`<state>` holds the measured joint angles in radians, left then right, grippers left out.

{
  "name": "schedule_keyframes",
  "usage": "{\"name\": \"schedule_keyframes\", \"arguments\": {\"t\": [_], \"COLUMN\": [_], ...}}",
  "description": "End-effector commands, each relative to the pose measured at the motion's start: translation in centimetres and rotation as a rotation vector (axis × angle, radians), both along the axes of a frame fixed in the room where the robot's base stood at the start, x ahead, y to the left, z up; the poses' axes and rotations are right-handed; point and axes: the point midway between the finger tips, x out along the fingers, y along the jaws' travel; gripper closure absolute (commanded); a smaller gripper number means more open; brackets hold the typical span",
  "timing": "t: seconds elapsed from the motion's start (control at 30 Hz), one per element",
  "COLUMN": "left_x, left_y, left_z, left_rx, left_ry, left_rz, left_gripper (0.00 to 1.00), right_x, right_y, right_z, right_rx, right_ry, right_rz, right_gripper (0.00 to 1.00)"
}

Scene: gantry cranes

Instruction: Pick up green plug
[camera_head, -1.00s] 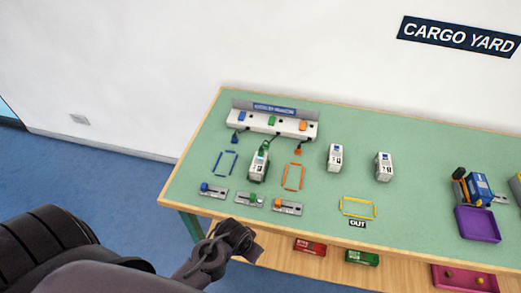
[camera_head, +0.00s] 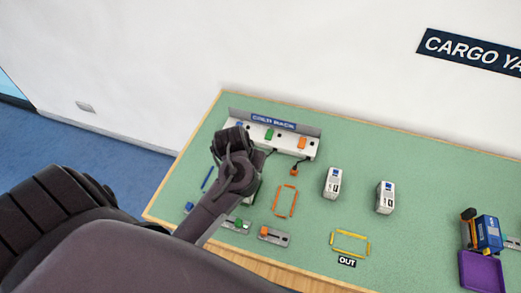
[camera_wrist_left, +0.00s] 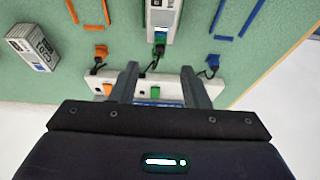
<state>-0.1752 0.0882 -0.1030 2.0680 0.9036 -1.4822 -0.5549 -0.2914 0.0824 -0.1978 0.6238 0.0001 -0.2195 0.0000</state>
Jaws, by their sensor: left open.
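The green plug (camera_wrist_left: 160,49) shows in the left wrist view at the end of a white unit (camera_wrist_left: 163,22), with a dark cable running from it toward the white rack (camera_wrist_left: 122,84). In the head view my left arm hides the plug. My left gripper (camera_wrist_left: 160,67) is open, its two fingers pointing toward the plug, one on either side of its line. The plug appears just beyond the fingertips, not held. In the head view my left gripper (camera_head: 232,143) is over the left part of the green table, in front of the rack. My right gripper is not in view.
An orange plug (camera_wrist_left: 101,52) and a blue plug (camera_wrist_left: 213,60) lie on either side of the green one. Two white containers (camera_head: 333,182) (camera_head: 385,197) stand to the right. A yellow outline (camera_head: 350,243) and a purple tray (camera_head: 482,271) are farther right.

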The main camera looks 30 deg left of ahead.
Motion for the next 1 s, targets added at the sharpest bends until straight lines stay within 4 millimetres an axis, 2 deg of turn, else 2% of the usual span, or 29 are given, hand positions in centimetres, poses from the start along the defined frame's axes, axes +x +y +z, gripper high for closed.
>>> {"name": "schedule_keyframes", "arguments": {"t": [0.17,0.4,0.47,0.6,0.87,1.0], "left_x": [0.7,1.8,2.1,2.7,2.8,2.8], "left_y": [0.1,0.2,0.1,0.4,0.5,0.5], "left_z": [-1.9,-4.7,-5.5,-6.9,-7.0,-7.0], "left_rx": [-0.007,-0.009,-0.009,-0.006,-0.002,-0.003], "left_ry": [0.000,0.001,0.001,0.000,0.000,-0.001], "left_rz": [0.008,0.007,0.007,0.007,0.005,0.004], "left_gripper": [0.58,0.58,0.58,0.58,0.58,0.74], "right_x": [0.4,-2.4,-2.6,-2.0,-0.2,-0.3], "right_y": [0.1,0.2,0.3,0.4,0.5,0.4], "right_z": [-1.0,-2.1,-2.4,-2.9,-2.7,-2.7], "right_rx": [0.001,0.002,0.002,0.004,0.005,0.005], "right_ry": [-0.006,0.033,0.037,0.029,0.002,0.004], "right_rz": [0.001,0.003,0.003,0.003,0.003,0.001], "right_gripper": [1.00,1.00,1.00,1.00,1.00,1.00]}}
